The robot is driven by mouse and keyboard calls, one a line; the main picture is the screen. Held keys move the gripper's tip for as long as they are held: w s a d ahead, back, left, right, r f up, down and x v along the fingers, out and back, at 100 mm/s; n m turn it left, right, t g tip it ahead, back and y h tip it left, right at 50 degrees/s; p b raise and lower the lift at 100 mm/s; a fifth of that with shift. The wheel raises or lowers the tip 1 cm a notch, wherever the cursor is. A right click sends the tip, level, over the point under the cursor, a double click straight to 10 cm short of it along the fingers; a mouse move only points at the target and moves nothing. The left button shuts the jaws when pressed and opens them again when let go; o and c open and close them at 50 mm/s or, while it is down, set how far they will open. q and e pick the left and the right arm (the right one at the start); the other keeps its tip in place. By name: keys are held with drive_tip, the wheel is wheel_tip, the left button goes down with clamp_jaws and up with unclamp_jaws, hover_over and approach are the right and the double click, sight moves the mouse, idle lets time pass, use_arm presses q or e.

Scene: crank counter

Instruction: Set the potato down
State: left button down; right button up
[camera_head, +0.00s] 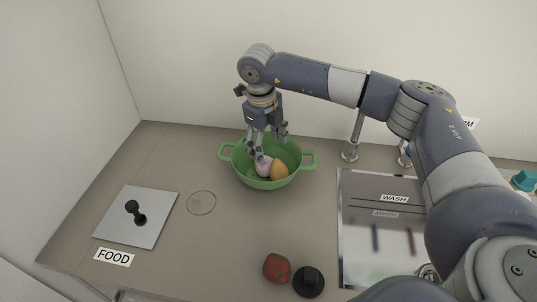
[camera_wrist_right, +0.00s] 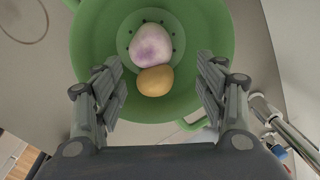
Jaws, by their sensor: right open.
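The potato (camera_head: 279,170), a yellow-brown lump, lies in the green two-handled colander (camera_head: 308,160). In the right wrist view the potato (camera_wrist_right: 155,81) touches or nearly touches a white and purple turnip (camera_wrist_right: 151,42), and both lie on the holed bottom of the colander (camera_wrist_right: 88,32). My right gripper (camera_head: 268,145) reaches down into the colander from above. Its fingers stand apart, one on each side of the potato and turnip, and hold nothing. It partly hides the turnip (camera_head: 262,165) in the head view. My left gripper is not in view.
A steel sink cover marked WASH (camera_head: 365,230) lies to the right, under my right arm. A metal plate with a black crank (camera_head: 139,215) and a FOOD label (camera_head: 114,257) are at left. A red lump (camera_head: 277,268) and a black knob (camera_head: 309,282) are in front. The counter between is clear.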

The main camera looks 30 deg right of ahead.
wheel_tip(320, 180, up, 8)
drive_tip(key=a+b, duration=0.1)
drive_tip(key=shift+s+b, duration=0.15)
drive_tip(key=shift+b, duration=0.25)
drive_tip(key=shift+s+a, duration=0.1)
